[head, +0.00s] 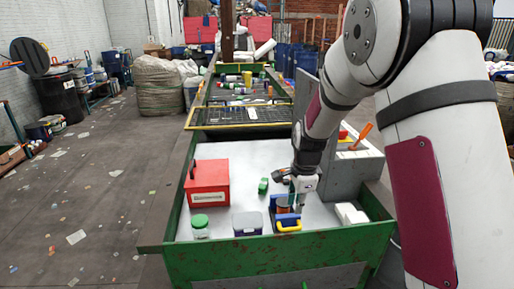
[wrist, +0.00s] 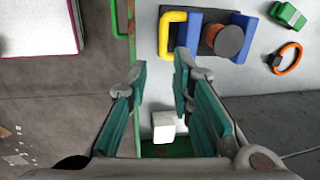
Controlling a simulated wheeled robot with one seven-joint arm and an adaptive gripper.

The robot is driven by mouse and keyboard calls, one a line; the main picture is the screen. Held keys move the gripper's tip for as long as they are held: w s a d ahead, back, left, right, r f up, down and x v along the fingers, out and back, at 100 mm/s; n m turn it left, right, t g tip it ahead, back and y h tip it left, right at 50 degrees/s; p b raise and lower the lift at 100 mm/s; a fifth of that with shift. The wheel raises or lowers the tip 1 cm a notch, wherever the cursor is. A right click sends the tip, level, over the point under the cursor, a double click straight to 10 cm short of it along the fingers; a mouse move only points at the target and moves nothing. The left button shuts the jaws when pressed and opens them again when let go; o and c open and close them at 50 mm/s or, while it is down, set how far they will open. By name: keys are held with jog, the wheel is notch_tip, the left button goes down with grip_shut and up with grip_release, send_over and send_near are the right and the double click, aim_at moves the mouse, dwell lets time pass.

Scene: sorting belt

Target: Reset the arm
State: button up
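My gripper (head: 303,193) hangs over the right part of the grey sorting surface (head: 235,160) in the head view, with my arm reaching in from the right. In the wrist view my gripper (wrist: 158,75) is open, with its teal-padded fingers apart and nothing held between them. Beyond the fingertips is a blue holder with a yellow handle (wrist: 172,35), with a copper-coloured spool (wrist: 229,41) in it. A white block (wrist: 163,128) shows lower down between the fingers. In the head view, my gripper partly covers the area behind the blue holder (head: 288,213).
A red box (head: 208,182), a green-lidded jar (head: 200,226), a grey container (head: 247,224) and a green item (head: 263,185) stand on the surface. White blocks (head: 350,213) lie at right. A grey bin (head: 358,170) is behind them. A green rim (head: 275,252) edges the station.

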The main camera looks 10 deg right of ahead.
jog(key=s+r+n+t, duration=0.1)
jog(key=s+r+n, duration=0.15)
jog(key=r, duration=0.35)
jog(key=s+r+n, duration=0.2)
jog(key=s+r, duration=0.2)
jog(key=r, duration=0.2)
jog(key=s+r+n+t, duration=0.1)
jog(key=s+r+n, duration=0.2)
jog(key=s, duration=0.5)
jog(key=s+r+n, duration=0.3)
jog(key=s+n, duration=0.2)
jog(key=s, duration=0.3)
jog(key=s+r+n+t, duration=0.1)
jog(key=s+r+n, duration=0.3)
jog(key=s, duration=0.4)
jog(key=shift+s+n+t, duration=0.3)
jog(key=shift+s+n, duration=0.05)
jog(key=shift+n, duration=0.1)
jog(key=shift+o, duration=0.6)
jog(key=shift+r, duration=0.1)
